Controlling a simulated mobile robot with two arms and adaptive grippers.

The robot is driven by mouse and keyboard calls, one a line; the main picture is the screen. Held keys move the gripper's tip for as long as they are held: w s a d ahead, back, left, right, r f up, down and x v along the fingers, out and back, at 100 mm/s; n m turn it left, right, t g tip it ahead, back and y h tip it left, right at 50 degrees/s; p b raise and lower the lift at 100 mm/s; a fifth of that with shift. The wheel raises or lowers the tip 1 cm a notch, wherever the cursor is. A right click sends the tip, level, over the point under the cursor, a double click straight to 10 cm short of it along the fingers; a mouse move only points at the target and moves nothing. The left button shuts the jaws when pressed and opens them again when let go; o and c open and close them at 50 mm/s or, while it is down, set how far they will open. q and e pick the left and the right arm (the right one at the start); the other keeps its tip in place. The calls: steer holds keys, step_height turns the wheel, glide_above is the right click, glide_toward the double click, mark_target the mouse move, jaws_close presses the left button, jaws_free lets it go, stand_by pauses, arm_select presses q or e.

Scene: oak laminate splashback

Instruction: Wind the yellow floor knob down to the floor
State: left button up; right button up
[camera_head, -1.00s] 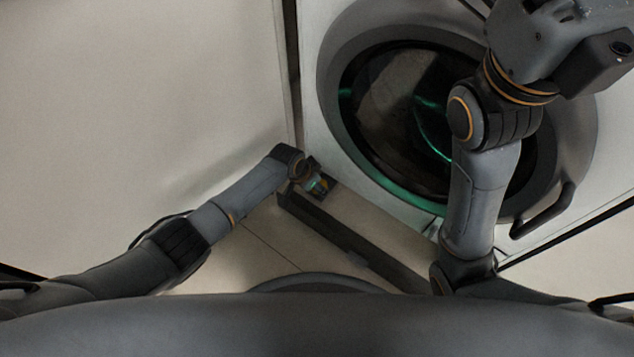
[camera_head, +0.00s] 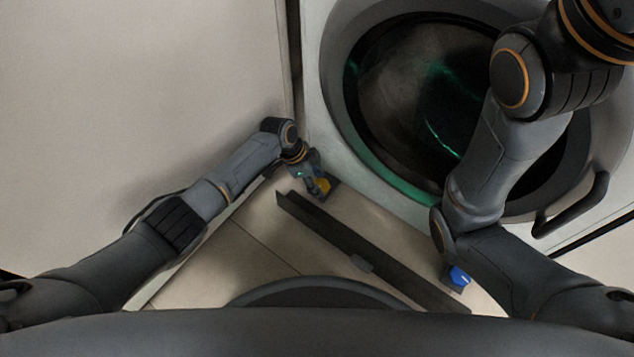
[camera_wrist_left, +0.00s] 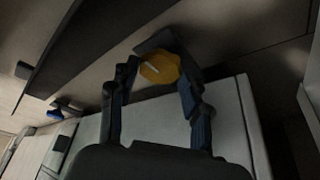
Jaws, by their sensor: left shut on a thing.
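The yellow floor knob (camera_head: 323,185) sits low by the lower left corner of the washing machine, on a dark mount. It also shows in the left wrist view (camera_wrist_left: 160,68), with a pale mark on its face. My left gripper (camera_head: 318,187) reaches down to it. In the left wrist view its two fingers (camera_wrist_left: 155,85) are on either side of the knob, shut on it. The head view does not show how far the knob is from the floor. My right gripper is outside the views; only its arm shows at the right.
The washing machine (camera_head: 335,100) with its round door and grey handle (camera_head: 580,210) stands behind. A long dark bar (camera_head: 330,232) lies before it. A blue knob (camera_head: 457,278) shows near the bar's right end. A pale panel (camera_head: 140,90) rises at left.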

arm_select(q)
steer(key=shift+d+r, duration=0.25)
steer(key=shift+r, duration=0.05)
steer(key=o, duration=1.2)
steer(key=shift+c, duration=0.2)
steer(key=shift+a, duration=0.15)
steer(key=shift+f, duration=0.1)
